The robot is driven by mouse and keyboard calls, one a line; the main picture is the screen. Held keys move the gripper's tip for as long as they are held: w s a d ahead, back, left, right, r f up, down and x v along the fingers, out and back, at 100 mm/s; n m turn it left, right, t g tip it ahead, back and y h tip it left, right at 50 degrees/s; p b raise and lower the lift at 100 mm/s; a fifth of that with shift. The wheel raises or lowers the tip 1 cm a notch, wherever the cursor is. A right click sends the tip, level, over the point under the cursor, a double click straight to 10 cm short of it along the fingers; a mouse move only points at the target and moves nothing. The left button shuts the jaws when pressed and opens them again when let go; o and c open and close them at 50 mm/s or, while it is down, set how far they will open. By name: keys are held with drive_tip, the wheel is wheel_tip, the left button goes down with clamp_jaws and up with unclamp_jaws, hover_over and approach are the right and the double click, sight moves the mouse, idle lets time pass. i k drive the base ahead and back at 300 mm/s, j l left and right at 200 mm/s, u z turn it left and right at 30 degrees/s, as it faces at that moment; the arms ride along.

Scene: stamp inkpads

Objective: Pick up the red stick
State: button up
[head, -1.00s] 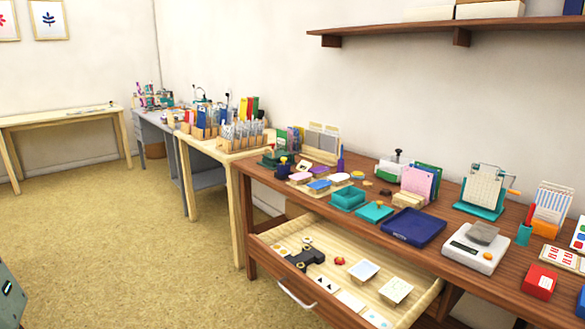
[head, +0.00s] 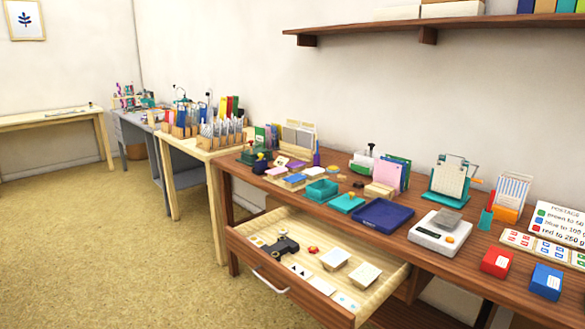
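A thin red stick (head: 491,200) stands upright in a small teal cup (head: 486,219) on the right part of the brown workbench (head: 455,268). Only the stick's upper part shows above the rim; the cup hides its lower end. The cup is right of the white scale and in front of a wire rack with an orange base. My gripper is not in view.
The white scale (head: 428,238) is left of the cup. The orange-based rack (head: 506,213) is close behind it. A red box (head: 497,262) and a blue box (head: 546,282) stand in front. An open drawer (head: 390,283) juts out at the left. Floor at the lower left is clear.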

sight(492, 192)
drive_tip(key=i+l+z, duration=0.15)
drive_tip(key=l, duration=0.3)
drive_tip(key=i+l+z, duration=0.1)
drive_tip(key=i+l, duration=0.15)
drive_tip(key=l, duration=0.15)
drive_tip(key=i+l+z, duration=0.15)
drive_tip(key=l, duration=0.3)
drive_tip(key=i+l+z, duration=0.15)
drive_tip(key=i+l, duration=0.2)
drive_tip(key=u, duration=1.65)
drive_tip(key=z, duration=0.5)
